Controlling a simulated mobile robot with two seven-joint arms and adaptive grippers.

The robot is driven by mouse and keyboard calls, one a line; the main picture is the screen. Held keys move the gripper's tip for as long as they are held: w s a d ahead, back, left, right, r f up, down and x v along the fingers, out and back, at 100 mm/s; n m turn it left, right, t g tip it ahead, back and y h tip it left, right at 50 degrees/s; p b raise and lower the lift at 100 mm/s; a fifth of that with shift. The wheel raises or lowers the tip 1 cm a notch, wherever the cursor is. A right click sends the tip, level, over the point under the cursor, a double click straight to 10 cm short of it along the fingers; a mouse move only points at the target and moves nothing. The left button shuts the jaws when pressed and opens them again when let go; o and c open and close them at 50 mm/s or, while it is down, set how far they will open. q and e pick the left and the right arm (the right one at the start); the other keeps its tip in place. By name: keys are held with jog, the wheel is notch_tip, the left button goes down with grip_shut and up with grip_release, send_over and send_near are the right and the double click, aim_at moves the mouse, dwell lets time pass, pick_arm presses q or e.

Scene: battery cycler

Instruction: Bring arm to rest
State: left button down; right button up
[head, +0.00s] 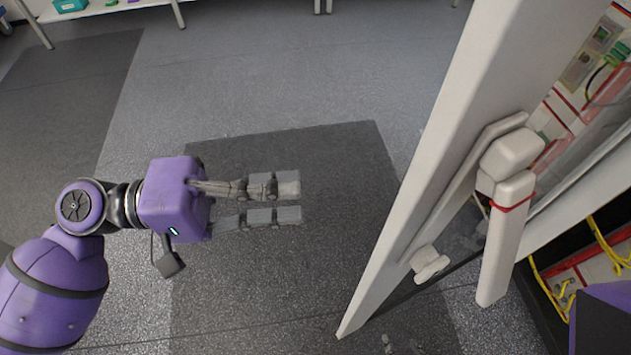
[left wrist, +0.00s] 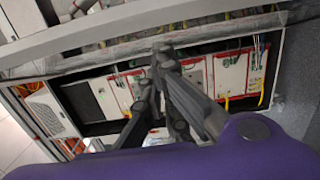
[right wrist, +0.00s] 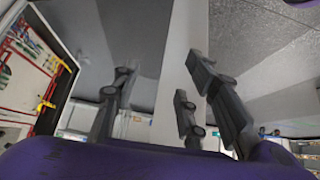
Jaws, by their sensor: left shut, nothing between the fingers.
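My left gripper (head: 287,200) is at the left-centre of the head view, over the floor, with its fingers pointing right. It is shut and empty. Its fingers also show together in the left wrist view (left wrist: 165,52), with the cabinet interior behind them. My right gripper (right wrist: 162,72) is open in the right wrist view, its fingers well apart, and I see nothing gripped. It is not visible in the head view; a purple part of my right arm shows at the bottom right corner.
An open white cabinet door (head: 440,150) with a pale handle (head: 505,240) stands right of my left gripper, clearly apart from it. The cabinet interior (head: 590,75) has red-edged panels and yellow cables. A white table (head: 100,8) is at the far left. The floor around my left gripper is clear.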

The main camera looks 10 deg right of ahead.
pick_arm(q)
jog(key=w+a+f+t+y, duration=0.45)
jog(key=w+f+t, duration=0.3)
jog(key=w, duration=0.25)
jog(key=w+a+f+t+y+p, duration=0.25)
jog(key=a+f+y, duration=0.35)
jog(key=f, duration=0.6)
jog(key=s+a+f+t+y+p, duration=0.1)
jog(key=s+a+f+y+p, duration=0.3)
jog(key=s+a+f, duration=0.45)
jog(key=s+f+g+y+p, duration=0.1)
jog(key=s+f, duration=0.2)
jog(key=s, duration=0.6)
jog(key=s+f+y+p, duration=0.1)
jog(key=s+f+y, duration=0.1)
jog(key=s, duration=0.7)
jog(key=shift+d+f+g, duration=0.15)
jog(key=shift+f+g, duration=0.25)
pick_arm(e)
jog(key=w+a+r+t, duration=0.1)
jog(key=w+r, duration=0.2)
jog(key=r, duration=0.6)
jog(key=shift+w+a, duration=0.15)
jog(key=shift+w, duration=0.25)
